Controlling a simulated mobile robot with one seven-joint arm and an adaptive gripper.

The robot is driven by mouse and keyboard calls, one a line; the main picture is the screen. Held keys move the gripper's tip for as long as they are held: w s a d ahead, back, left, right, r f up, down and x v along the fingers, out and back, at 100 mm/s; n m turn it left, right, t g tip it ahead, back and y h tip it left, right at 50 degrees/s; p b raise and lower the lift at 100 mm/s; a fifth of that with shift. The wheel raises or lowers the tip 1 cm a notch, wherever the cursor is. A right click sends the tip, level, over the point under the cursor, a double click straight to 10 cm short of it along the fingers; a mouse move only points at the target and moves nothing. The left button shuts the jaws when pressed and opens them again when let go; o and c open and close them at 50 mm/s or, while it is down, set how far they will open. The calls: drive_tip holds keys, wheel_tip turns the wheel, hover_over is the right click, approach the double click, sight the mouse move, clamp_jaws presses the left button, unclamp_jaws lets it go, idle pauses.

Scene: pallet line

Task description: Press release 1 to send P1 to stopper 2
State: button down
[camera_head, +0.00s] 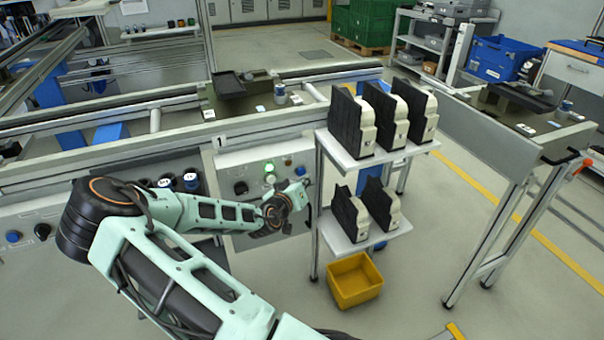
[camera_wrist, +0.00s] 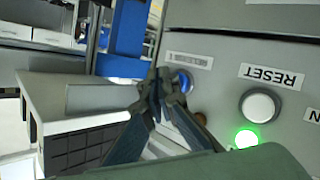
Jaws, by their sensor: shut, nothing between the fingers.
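The grey control panel (camera_head: 232,167) marked 1 carries a lit green button (camera_head: 269,168), a black knob (camera_head: 240,187) and a blue button (camera_head: 300,170). My gripper (camera_head: 304,190) is in front of the panel's right side. In the wrist view my gripper's fingers (camera_wrist: 159,82) are shut and empty, their tips just beside the blue button (camera_wrist: 184,80). I cannot tell whether they touch it. The label above that button is too small to read. The white RESET button (camera_wrist: 259,106) and lit green button (camera_wrist: 246,138) lie to the right. A dark pallet (camera_head: 234,86) sits on the conveyor; I cannot read which pallet it is.
A white two-tier shelf (camera_head: 366,160) with several black-and-beige units stands right of the panel, close to my gripper. A yellow bin (camera_head: 354,281) is on the floor below. The conveyor rail (camera_head: 130,152) runs behind the panel. Another dark pallet (camera_head: 520,98) is at the right.

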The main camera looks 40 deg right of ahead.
drive_tip(key=shift+w, duration=0.1)
idle(0.5)
drive_tip(key=shift+w+d, duration=0.1)
drive_tip(key=shift+w, duration=0.25)
drive_tip(key=shift+w+d+b, duration=0.15)
drive_tip(key=shift+w+b, duration=0.35)
idle(0.9)
drive_tip(key=shift+s, duration=0.1)
drive_tip(key=shift+s+a, duration=0.25)
drive_tip(key=shift+s, duration=0.55)
